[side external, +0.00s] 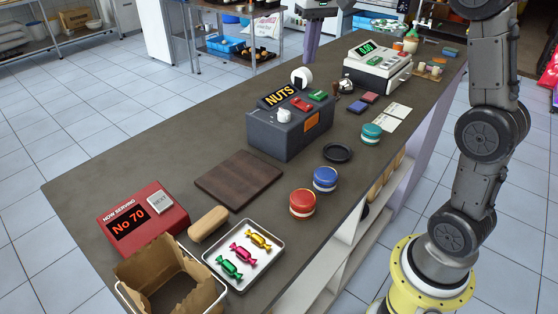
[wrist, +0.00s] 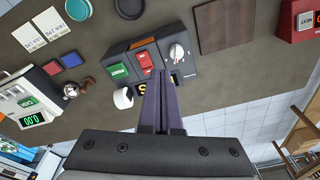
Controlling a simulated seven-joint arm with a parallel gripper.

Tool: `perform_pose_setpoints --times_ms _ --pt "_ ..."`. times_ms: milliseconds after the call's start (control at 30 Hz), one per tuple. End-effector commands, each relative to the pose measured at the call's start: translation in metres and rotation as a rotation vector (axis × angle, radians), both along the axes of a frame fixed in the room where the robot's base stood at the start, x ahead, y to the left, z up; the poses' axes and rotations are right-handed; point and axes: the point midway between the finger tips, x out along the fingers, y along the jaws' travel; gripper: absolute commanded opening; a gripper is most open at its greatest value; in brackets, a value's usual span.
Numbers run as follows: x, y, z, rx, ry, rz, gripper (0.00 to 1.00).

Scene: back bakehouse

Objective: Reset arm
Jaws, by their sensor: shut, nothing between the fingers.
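My gripper (wrist: 161,74) shows in the wrist view with its two long purple fingers together, shut and with nothing between them. It points towards the dark grey NUTS machine (wrist: 150,58), which has a green button, a red button and a white knob. In the side external view, a grey hand with a purple finger, my gripper (side external: 309,58), hangs down from the top edge, beyond the NUTS machine (side external: 270,137). The rest of my arm between the hand and the right side is out of frame there.
A long dark counter (side external: 130,165) carries a wooden board (side external: 238,180), a red NOW SERVING box (side external: 143,219), a candy tray (side external: 210,262), a paper-lined basket (side external: 135,270), red, blue and teal tins, a black dish (side external: 338,153) and a cash register (side external: 378,75). The counter's left part is clear.

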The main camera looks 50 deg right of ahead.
Motion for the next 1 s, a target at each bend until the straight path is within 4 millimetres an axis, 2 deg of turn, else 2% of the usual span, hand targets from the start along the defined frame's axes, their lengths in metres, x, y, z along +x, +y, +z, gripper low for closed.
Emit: perform_pose_setpoints --times_ms 33,100,267,433,600,700,833,933,1000 --pt "-0.019 0.015 0.013 -0.008 -0.030 0.027 0.00" --pt "-0.044 0.032 0.023 -0.016 -0.066 0.063 0.00" --pt "-0.102 0.064 0.029 -0.035 -0.147 0.147 0.00" --pt "-0.165 0.088 0.010 -0.054 -0.232 0.241 0.00" --pt "-0.217 0.102 -0.032 -0.071 -0.304 0.329 0.00" --pt "-0.238 0.105 -0.060 -0.080 -0.327 0.367 0.00" --pt "-0.250 0.106 -0.090 -0.087 -0.329 0.394 0.00" --pt "-0.251 0.106 -0.103 -0.092 -0.325 0.410 0.00" --pt "-0.246 0.106 -0.101 -0.098 -0.347 0.418 0.00"
